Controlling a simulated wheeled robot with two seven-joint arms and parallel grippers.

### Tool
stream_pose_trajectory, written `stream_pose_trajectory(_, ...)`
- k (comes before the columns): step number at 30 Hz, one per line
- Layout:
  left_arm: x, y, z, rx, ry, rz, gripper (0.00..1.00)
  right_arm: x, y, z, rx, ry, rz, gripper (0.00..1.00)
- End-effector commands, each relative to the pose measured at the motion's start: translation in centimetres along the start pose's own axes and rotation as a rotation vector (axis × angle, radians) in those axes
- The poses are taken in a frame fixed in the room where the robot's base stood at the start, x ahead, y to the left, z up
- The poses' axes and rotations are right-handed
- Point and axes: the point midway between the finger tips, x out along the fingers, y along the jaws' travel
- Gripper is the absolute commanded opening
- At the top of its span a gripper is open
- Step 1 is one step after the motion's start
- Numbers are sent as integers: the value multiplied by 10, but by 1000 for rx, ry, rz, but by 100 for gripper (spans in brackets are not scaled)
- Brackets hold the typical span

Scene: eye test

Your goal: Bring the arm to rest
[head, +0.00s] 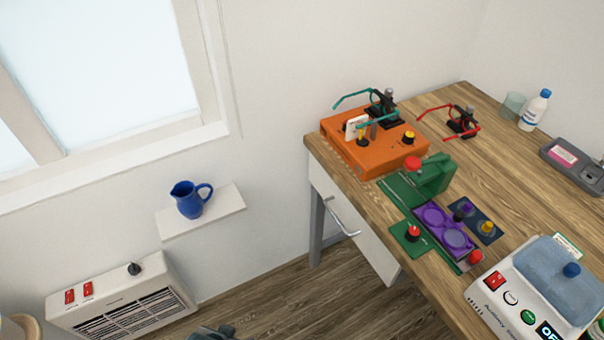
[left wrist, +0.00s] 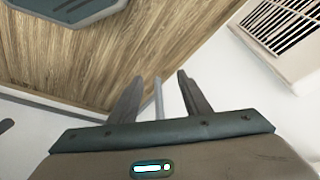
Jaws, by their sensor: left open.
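My left gripper (left wrist: 160,78) shows in the left wrist view with its two dark fingers apart. Nothing is between them except a pale strip in the background. Beyond the fingers lie the wooden floor (left wrist: 95,45) and a white wall. The gripper touches nothing that I can see. In the head view only a small dark shape shows at the bottom edge, and I cannot tell which part it is. My right gripper is in neither view.
A white heater (head: 125,295) stands at the lower left, below a shelf (head: 205,215) with a blue jug (head: 190,199). At right a wooden desk (head: 480,185) bears an orange box (head: 372,150), glasses, a green-purple device and a white machine (head: 535,290). The floor between is clear.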

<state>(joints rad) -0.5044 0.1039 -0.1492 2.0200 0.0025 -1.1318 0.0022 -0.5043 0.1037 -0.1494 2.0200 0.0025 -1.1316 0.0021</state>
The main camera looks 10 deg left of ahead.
Motion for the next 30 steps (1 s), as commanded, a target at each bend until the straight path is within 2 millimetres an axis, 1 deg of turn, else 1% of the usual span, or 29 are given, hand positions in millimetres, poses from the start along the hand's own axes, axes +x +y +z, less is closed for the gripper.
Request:
stream_pose_trajectory(1,44,2,15,1,2,3,44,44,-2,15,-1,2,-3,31)
stream_pose_trajectory(2,61,4,20,1,9,5,44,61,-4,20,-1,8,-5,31)
stream_pose_trajectory(3,84,5,29,2,15,7,44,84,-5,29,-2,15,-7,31)
stream_pose_trajectory(5,116,8,40,3,27,11,44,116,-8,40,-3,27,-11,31)
stream_pose_trajectory(6,138,10,49,4,35,14,44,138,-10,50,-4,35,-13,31)
stream_pose_trajectory(8,169,13,64,5,45,17,44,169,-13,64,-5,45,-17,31)
stream_pose_trajectory(9,188,15,73,6,54,20,44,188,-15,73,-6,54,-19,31)
stream_pose_trajectory(12,231,19,98,7,72,25,44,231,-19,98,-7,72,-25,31)
stream_pose_trajectory(15,263,22,117,9,88,28,44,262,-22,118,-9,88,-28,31)
stream_pose_trajectory(18,282,25,132,10,100,31,44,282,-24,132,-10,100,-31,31)
stream_pose_trajectory(21,291,26,139,11,108,33,44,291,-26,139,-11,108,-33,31)
stream_pose_trajectory(30,292,26,141,12,112,33,44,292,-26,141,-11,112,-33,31)
